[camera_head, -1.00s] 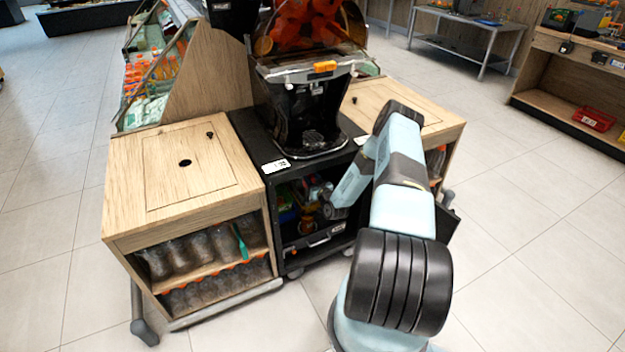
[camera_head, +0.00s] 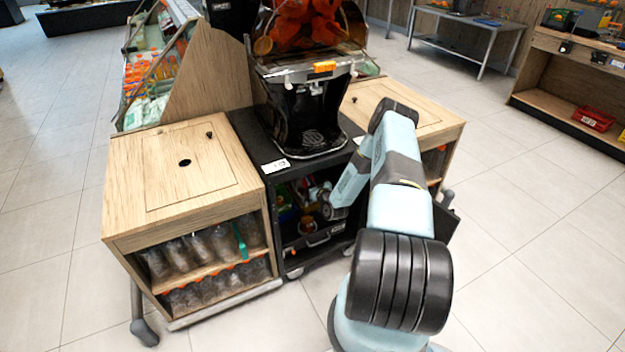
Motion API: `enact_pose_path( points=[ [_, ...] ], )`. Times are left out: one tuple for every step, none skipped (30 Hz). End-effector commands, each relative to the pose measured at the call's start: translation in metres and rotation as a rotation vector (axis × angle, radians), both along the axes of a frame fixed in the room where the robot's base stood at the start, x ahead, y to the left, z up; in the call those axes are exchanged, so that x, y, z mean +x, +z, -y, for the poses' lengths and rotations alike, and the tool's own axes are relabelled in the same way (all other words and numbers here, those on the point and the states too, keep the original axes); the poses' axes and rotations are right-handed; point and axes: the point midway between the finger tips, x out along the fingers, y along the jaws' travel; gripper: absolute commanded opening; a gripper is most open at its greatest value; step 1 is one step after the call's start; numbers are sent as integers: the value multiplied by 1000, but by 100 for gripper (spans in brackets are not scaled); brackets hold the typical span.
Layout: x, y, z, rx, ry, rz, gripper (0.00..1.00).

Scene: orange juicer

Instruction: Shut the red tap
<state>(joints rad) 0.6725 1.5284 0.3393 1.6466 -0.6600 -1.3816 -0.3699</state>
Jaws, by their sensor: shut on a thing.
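I cannot make out a red tap in this view. The orange juicer (camera_head: 300,112) stands on a black cart (camera_head: 262,150), with an orange part (camera_head: 325,67) at its front. My arm reaches down from the right into the cart's open lower compartment. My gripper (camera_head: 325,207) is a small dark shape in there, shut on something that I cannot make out. An amber, rounded thing (camera_head: 307,226) is just left of and below it. The fingertips and what they touch are too small and dark to see clearly.
Wooden cabinets stand left (camera_head: 170,185) and right (camera_head: 400,105) of the cart. The left one holds several clear bottles on two shelves. Coloured items (camera_head: 285,205) crowd the compartment's left side. A black tray with a handle (camera_head: 318,238) lies low in it. Floor in front is clear.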

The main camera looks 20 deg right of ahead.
Motion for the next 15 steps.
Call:
enact_pose_path(
  points=[
    [0, 0, 0, -29, 0, 1, 0],
    [0, 0, -1, -49, 0, 1, 0],
    [0, 0, -2, -78, 1, 2, 0],
    [0, 0, -3, -100, 2, 2, 0],
    [0, -1, -4, -126, 2, 3, 0],
    [0, -1, -5, -159, 2, 4, 0],
    [0, -1, -6, -187, 2, 5, 0],
    [0, -2, -7, -215, 3, 6, 0],
    [0, -2, -8, -252, 3, 8, 0],
    [0, -2, -8, -281, 2, 9, 0],
    [0, -3, -10, -310, 3, 10, 0],
    [0, -3, -11, -347, 3, 11, 0],
    [0, -3, -11, -376, 3, 12, 0],
    [0, -3, -12, -405, 4, 14, 0],
    [0, -4, -13, -443, 3, 14, 0]
  ],
)
